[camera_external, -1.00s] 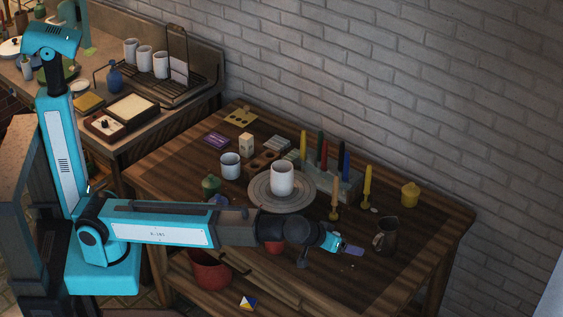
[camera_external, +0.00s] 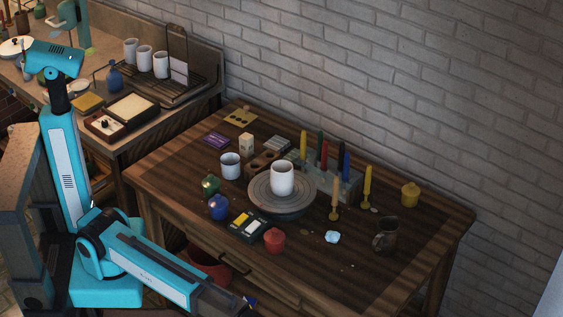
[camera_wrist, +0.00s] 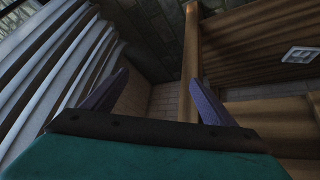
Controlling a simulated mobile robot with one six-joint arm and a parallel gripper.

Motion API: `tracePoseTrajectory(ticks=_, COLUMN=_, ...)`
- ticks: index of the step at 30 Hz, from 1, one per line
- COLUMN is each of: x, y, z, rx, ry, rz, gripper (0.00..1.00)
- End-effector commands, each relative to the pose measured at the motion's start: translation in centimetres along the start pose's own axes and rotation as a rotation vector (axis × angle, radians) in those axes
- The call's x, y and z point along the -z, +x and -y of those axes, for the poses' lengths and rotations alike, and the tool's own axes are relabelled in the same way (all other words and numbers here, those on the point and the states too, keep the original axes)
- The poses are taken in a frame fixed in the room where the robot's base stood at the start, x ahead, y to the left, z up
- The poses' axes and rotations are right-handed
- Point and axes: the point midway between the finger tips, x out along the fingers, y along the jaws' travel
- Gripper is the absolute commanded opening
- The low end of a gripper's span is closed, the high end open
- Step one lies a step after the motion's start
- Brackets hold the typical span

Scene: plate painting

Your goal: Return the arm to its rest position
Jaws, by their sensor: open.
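My arm stretches low toward the bottom edge in the external view, in front of the table (camera_external: 160,209). Past the fingers are a wooden post, a brick wall and wooden panels. The fingers appear clear of all of these.
The table holds a white cup (camera_external: 282,178) on a round turntable (camera_external: 262,200), a paint box (camera_external: 247,226), a red pot (camera_external: 274,240), a dark jug (camera_external: 386,235) and a crumpled pale blue piece (camera_external: 332,237). A red bucket (camera_external: 208,268) stands below the table's front.

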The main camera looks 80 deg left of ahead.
Motion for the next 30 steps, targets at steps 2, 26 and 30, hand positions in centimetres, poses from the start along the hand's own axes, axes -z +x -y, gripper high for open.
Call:
tracePoseTrajectory(ticks=2, x=-4.0, y=1.3, z=0.3, rx=-0.013, ry=0.051, rz=0.072, gripper=0.79)
tracePoseTrajectory(ticks=26, x=-33.1, y=4.4, z=6.2, rx=-0.246, ry=0.403, rz=0.653, gripper=0.79)
tracePoseTrajectory(ticks=30, x=-33.3, y=4.4, z=10.0, rx=-0.225, ry=0.396, rz=0.702, gripper=0.79)
